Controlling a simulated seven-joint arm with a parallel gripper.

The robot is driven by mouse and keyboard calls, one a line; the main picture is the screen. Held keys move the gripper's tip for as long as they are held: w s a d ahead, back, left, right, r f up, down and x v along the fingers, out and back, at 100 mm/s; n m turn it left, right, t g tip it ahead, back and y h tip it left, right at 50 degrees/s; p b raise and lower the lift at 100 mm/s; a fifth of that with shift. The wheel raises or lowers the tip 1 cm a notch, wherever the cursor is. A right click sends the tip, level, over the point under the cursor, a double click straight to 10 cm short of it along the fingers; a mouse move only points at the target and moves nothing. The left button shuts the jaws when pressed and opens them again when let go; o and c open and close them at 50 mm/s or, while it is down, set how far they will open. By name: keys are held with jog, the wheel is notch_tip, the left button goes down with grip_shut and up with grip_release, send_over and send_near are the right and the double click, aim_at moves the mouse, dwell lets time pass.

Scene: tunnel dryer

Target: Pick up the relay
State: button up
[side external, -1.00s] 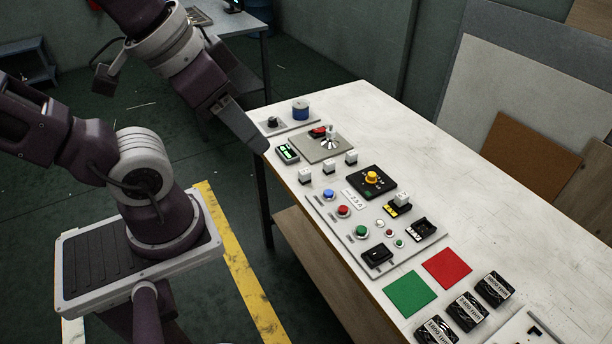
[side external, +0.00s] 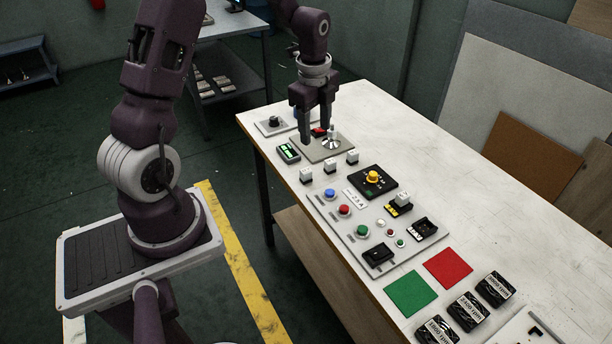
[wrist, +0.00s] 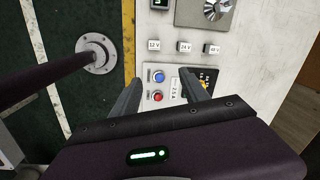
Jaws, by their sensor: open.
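Three small white blocks with voltage-like labels stand in a row on the table: a left block (side external: 306,174), a middle block (side external: 330,166) and a right block (side external: 352,157). In the wrist view they are the left block (wrist: 154,45), middle block (wrist: 184,46) and right block (wrist: 212,49). Another white block (side external: 402,199) sits on a black and yellow base. I cannot tell which block is the relay.
A button panel (side external: 352,236) and a black plate with a yellow knob (side external: 372,181) lie in front of the row. A green display (side external: 288,152) stands left. Green (side external: 411,294) and red (side external: 447,268) squares lie nearer. The table's right side (side external: 480,190) is clear.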

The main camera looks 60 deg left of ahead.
aim_at(306, 170)
jog(key=a+f+m, duration=0.1)
jog(key=f, duration=0.2)
jog(key=a+f+m, duration=0.1)
jog(key=f, duration=0.2)
jog(key=a+f+m+g, duration=0.1)
jog(key=a+f, duration=0.1)
jog(key=f, duration=0.1)
jog(key=shift+a+f+h, duration=0.1)
jog(key=shift+f+h, duration=0.3)
notch_tip(306, 170, down, 7)
jog(key=shift+s+r, duration=0.1)
jog(key=shift+s, duration=0.05)
jog(key=shift+d, duration=0.2)
grip_shut()
